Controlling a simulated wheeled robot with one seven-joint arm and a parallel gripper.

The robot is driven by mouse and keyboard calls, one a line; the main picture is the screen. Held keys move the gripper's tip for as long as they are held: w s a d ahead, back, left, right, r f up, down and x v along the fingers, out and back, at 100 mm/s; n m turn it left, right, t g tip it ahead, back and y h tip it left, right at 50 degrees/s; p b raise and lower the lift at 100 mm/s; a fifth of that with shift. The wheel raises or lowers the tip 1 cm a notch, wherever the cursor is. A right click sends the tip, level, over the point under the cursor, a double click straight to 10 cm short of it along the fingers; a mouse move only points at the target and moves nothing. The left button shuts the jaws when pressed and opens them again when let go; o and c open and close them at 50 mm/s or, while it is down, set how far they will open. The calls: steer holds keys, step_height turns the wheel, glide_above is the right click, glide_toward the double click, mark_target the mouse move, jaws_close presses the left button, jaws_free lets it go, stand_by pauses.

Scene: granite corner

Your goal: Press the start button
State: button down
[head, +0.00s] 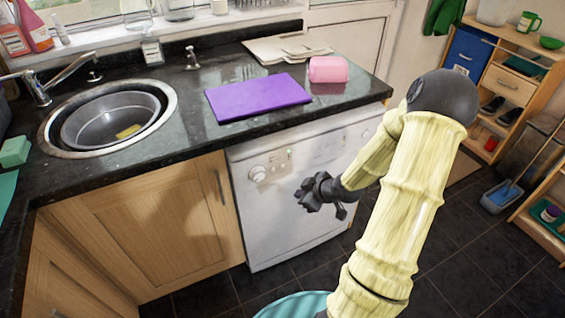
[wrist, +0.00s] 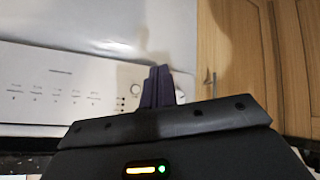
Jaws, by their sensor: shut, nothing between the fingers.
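The white dishwasher (head: 300,215) stands under the counter, with its control panel (head: 325,148) along the top. The panel has a round dial (head: 258,174) near its left end and a small round button (head: 290,153) to the right of it. My gripper (head: 303,192) is shut and empty, in front of the dishwasher and lower than the panel in the head view. In the wrist view my shut fingers (wrist: 155,86) overlap the panel (wrist: 60,95). A round button (wrist: 135,89) shows just left of them, and a round part behind them is mostly hidden. I see no clear contact.
The black counter (head: 180,108) overhangs above the panel. It carries a purple board (head: 258,97), a pink roll (head: 328,69) and a sink (head: 70,152). A wooden cabinet (head: 150,225) with a handle adjoins the dishwasher at left. A turquoise round object (head: 290,305) is low in front.

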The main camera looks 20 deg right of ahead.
mark_target(283, 167)
steer(key=shift+w+d+r, duration=0.15)
steer(key=shift+d+r, duration=0.05)
steer(key=shift+d, duration=0.1)
steer(key=shift+w+a+p, duration=0.15)
steer(key=shift+w+p, duration=0.15)
steer(key=shift+w, duration=4.05)
steer(key=shift+w, duration=0.15)
steer(key=shift+w+p, duration=0.3)
steer(key=shift+p, duration=0.05)
